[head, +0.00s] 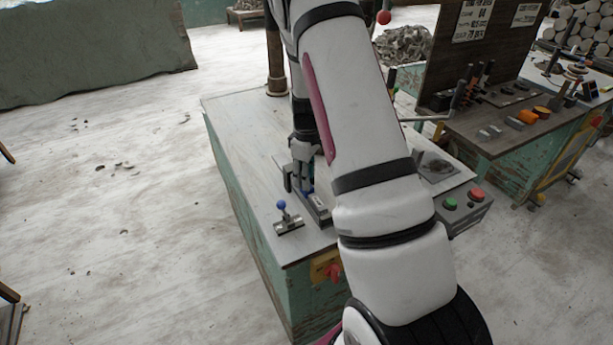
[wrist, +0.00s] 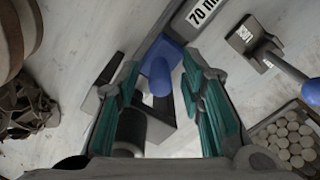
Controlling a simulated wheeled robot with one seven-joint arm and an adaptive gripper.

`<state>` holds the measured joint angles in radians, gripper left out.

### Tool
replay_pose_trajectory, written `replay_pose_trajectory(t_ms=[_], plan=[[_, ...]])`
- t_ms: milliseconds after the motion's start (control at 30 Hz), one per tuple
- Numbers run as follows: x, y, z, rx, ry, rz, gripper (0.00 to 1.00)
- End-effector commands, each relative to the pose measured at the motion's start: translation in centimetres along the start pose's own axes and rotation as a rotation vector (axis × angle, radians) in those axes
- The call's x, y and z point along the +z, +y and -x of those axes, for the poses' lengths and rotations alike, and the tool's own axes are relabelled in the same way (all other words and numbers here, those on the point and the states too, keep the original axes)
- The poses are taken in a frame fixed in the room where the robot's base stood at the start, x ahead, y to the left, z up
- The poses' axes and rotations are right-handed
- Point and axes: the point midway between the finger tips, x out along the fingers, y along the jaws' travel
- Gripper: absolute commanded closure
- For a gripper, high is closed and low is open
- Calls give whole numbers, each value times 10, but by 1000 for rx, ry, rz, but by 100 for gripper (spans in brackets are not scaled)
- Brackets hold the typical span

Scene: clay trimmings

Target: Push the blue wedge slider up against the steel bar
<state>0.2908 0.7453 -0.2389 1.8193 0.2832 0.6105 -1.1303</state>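The blue wedge slider (wrist: 172,54) lies between my fingers in the wrist view, with a blue peg on it. Only a small blue part of it (head: 307,188) shows under my gripper in the head view. My gripper (wrist: 161,68) is open, with a teal-padded finger on each side of the peg and visible gaps beside it. In the head view my gripper (head: 303,172) is low over the bench.
A grey piece labelled LOCK (wrist: 262,50) with a blue-ended handle (wrist: 290,69) stands right of the slider. The bench top (head: 240,112) is mostly clear at its far left. A control box (head: 466,210) with green and red buttons sits at the right edge.

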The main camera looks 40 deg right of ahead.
Motion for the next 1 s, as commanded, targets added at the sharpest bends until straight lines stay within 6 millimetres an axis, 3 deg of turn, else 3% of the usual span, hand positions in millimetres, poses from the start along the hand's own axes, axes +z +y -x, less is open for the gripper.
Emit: replay_pose_trajectory(t_ms=[333,500,767,1000], plan=[[0,0,-4,0,0,0,64],[0,0,-4,0,0,0,100],[2,-1,-4,-1,0,0,100],[23,-17,-2,-4,-1,-2,100]])
